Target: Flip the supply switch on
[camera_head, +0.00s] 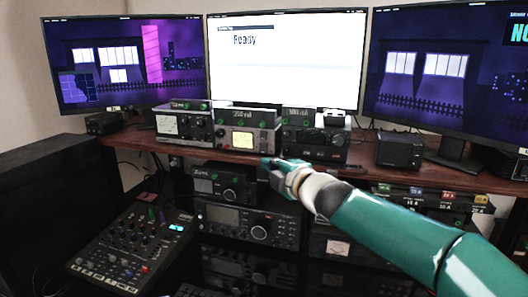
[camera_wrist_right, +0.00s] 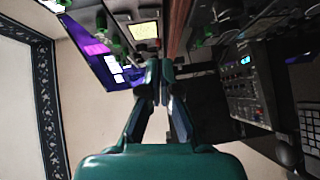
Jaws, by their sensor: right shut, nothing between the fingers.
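My right gripper (camera_head: 268,162) reaches in from the right in the head view, shut and empty. Its tip is just in front of the shelf's front edge, below the middle meter unit (camera_head: 250,139) with the lit cream dial. In the right wrist view the closed fingers (camera_wrist_right: 160,68) point toward that lit dial (camera_wrist_right: 145,30). A small black box marked with white text (camera_head: 222,186) sits below and left of the tip. I cannot make out which small control is the supply switch; the arm hides part of the equipment. My left gripper is not in view.
A brown shelf (camera_head: 378,176) carries the meter units, including left (camera_head: 184,128) and right (camera_head: 315,143) ones. Three monitors stand behind. A mixer (camera_head: 130,247) lies lower left, a radio (camera_head: 250,224) below the shelf. A labelled panel (camera_head: 432,194) is at right.

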